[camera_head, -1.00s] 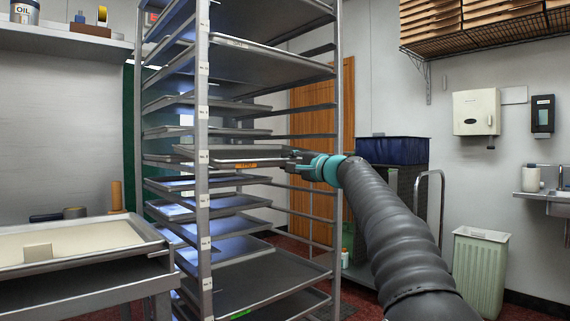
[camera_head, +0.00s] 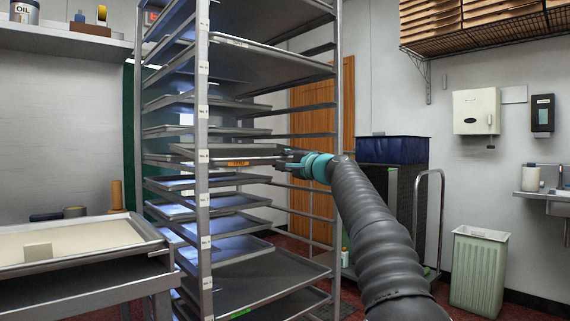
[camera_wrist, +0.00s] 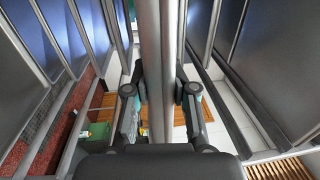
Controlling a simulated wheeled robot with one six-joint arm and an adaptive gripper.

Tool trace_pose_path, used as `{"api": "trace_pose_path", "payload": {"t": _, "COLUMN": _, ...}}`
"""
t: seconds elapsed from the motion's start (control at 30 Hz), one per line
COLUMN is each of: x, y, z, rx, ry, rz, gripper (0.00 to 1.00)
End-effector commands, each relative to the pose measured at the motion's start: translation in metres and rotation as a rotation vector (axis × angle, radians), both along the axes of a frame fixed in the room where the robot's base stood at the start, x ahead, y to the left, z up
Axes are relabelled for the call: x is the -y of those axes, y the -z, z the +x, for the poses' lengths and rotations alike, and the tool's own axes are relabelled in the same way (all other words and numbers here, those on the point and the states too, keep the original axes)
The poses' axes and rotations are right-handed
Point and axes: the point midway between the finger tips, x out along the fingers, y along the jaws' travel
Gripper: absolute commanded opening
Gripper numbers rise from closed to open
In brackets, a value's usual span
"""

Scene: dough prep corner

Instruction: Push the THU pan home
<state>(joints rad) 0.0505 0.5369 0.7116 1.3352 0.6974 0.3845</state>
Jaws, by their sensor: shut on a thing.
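A sheet pan with an orange label (camera_head: 238,163) sits at mid-height in the tall metal rack. The label's letters are too small to read surely. The pan's front end still sticks out past the rack's near post. My gripper (camera_head: 287,161) is at the pan's right end, with its jaws shut on the rim. In the wrist view, my fingers (camera_wrist: 160,92) stand on either side of the pan's edge (camera_wrist: 159,45), which runs up the middle of the picture. The pan's far part is hidden by the rack post and other pans.
The rack (camera_head: 203,120) holds several other pans above and below, close to this one. A table with a dough tray (camera_head: 75,255) stands at left. A blue-topped cart (camera_head: 392,150) and a pale bin (camera_head: 480,265) stand at right.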

Motion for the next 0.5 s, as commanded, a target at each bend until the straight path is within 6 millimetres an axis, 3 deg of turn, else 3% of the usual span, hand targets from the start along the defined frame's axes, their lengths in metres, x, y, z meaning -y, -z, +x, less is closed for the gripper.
{"api": "trace_pose_path", "payload": {"t": 0.37, "x": -0.0049, "y": 0.0007, "z": 0.0068, "rx": 0.0, "ry": 0.0, "rz": 0.0, "gripper": 0.0}}
{"api": "trace_pose_path", "payload": {"t": 0.4, "x": -0.0049, "y": 0.0008, "z": 0.0068, "rx": -0.001, "ry": 0.0, "rz": -0.001, "gripper": 0.28}}
{"api": "trace_pose_path", "payload": {"t": 0.5, "x": -0.0049, "y": 0.0008, "z": 0.0068, "rx": -0.001, "ry": 0.0, "rz": -0.001, "gripper": 0.53}}
